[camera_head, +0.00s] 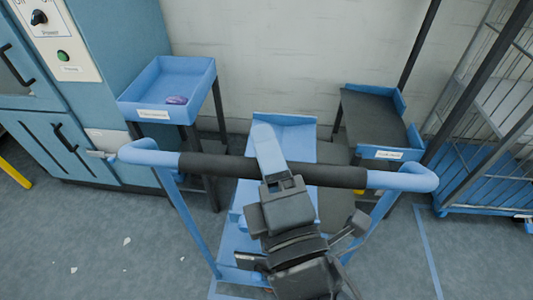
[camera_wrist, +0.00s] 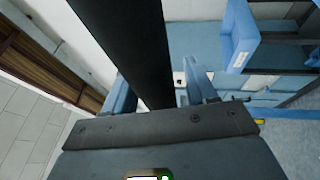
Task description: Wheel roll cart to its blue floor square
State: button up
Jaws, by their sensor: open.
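The roll cart has blue side posts and a handle (camera_head: 215,167) with a black grip sleeve, spanning the head view. Blue deck parts (camera_head: 236,240) show below it, partly hidden by my arm. My gripper (camera_head: 268,150) is at the middle of the handle, one blue finger crossing over the sleeve. In the wrist view the black handle (camera_wrist: 125,40) runs between the two spread fingers of my gripper (camera_wrist: 160,88). The jaws are not closed on it. A blue floor line (camera_head: 428,250) shows right of the cart; I cannot tell whether it belongs to the square.
A blue-grey machine cabinet (camera_head: 110,50) stands at left, with a blue tray stand (camera_head: 165,80) beside it. A dark shelf stand (camera_head: 375,118) is at the back right, near a wire cage (camera_head: 490,120). White scraps (camera_head: 127,241) lie on open floor at lower left.

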jog(key=b+v, duration=0.2)
jog(key=v, duration=0.5)
jog(key=shift+s+f, duration=0.15)
jog(key=shift+s, duration=0.2)
jog(key=shift+d, duration=0.15)
dwell(0.5)
